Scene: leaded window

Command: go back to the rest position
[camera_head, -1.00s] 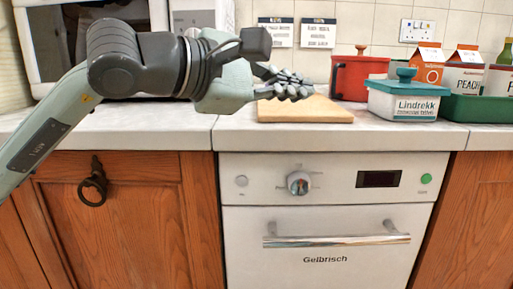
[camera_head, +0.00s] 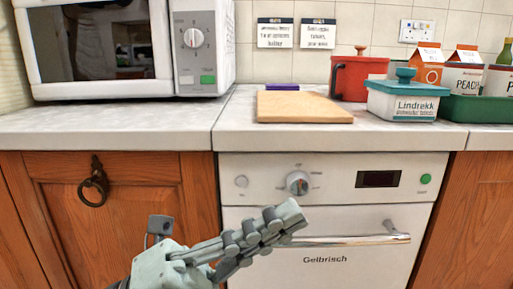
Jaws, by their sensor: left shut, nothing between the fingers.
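My left gripper (camera_head: 285,222) is in front of the white oven (camera_head: 340,272), below the worktop's front edge. Its fingers are shut and point to the right, with nothing between them. The fingers overlap the left end of the oven's handle (camera_head: 350,240) in the picture; I cannot tell how far apart they are. Most of my left arm is out of the picture below. My right gripper is not in view.
On the worktop (camera_head: 110,125) stand a microwave (camera_head: 205,50), a wooden board (camera_head: 300,107), a red pot (camera_head: 350,80), a Lindrekk box (camera_head: 402,100) and a green tray (camera_head: 485,110) with cartons. A wooden cupboard door (camera_head: 130,190) with a ring handle is left of the oven.

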